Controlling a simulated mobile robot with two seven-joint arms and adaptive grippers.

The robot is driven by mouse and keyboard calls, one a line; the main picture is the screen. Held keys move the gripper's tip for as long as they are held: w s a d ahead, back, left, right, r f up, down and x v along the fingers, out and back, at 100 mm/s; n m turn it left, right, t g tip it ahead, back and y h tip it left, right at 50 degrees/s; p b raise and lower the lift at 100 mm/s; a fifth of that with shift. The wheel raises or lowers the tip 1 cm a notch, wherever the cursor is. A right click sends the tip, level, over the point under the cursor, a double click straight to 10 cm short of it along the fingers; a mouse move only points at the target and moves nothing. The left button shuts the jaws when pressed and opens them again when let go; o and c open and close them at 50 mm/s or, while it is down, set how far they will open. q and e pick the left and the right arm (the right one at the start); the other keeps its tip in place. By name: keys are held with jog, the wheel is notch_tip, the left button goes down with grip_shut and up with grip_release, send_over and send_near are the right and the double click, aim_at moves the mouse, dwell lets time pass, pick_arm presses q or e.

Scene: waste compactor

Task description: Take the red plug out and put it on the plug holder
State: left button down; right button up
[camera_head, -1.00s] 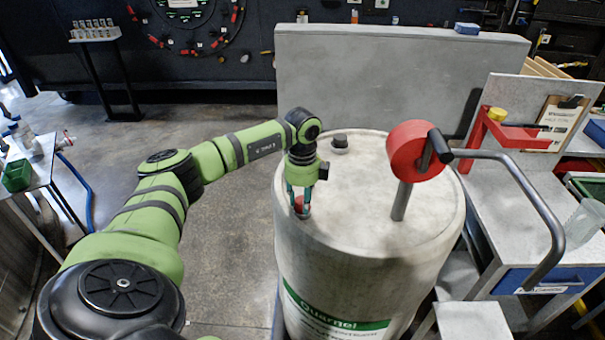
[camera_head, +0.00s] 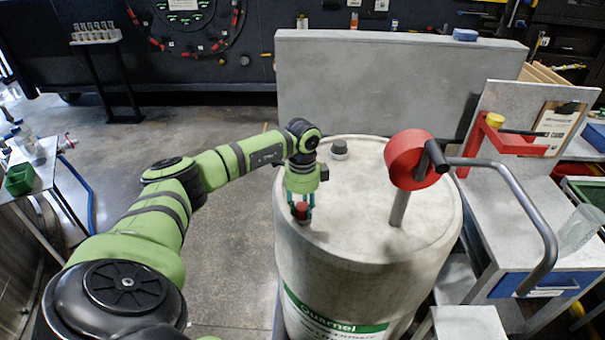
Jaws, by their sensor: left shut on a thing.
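The red plug (camera_head: 302,211) is at the left front edge of the top of a large pale grey drum (camera_head: 355,240). My left gripper (camera_head: 302,214) points down over it, with its teal fingers on either side, shut on the plug. The plug is upright and partly covered by the fingers. I cannot tell whether it is still seated in the drum top. A plug holder is not clearly recognisable; a red bracket (camera_head: 515,143) stands on the bench at the right. My right gripper is not in view.
A red wheel on a grey post with a crank (camera_head: 410,160) rises from the drum's right side. A dark cap (camera_head: 339,149) sits behind the gripper. A grey panel (camera_head: 390,85) stands behind the drum. A grey bench (camera_head: 500,205) stands right.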

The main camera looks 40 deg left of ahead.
pick_arm(q)
jog(key=n+p, duration=0.2)
jog(key=shift+s+r+n, duration=0.1)
jog(key=shift+r+n, duration=0.05)
jog(key=shift+n, duration=0.75)
jog(key=shift+f+n, duration=0.2)
jog(key=shift+n, duration=0.4)
jog(key=c, duration=0.7)
grip_release()
jog(key=shift+c, duration=0.2)
jog(key=shift+c, duration=0.4)
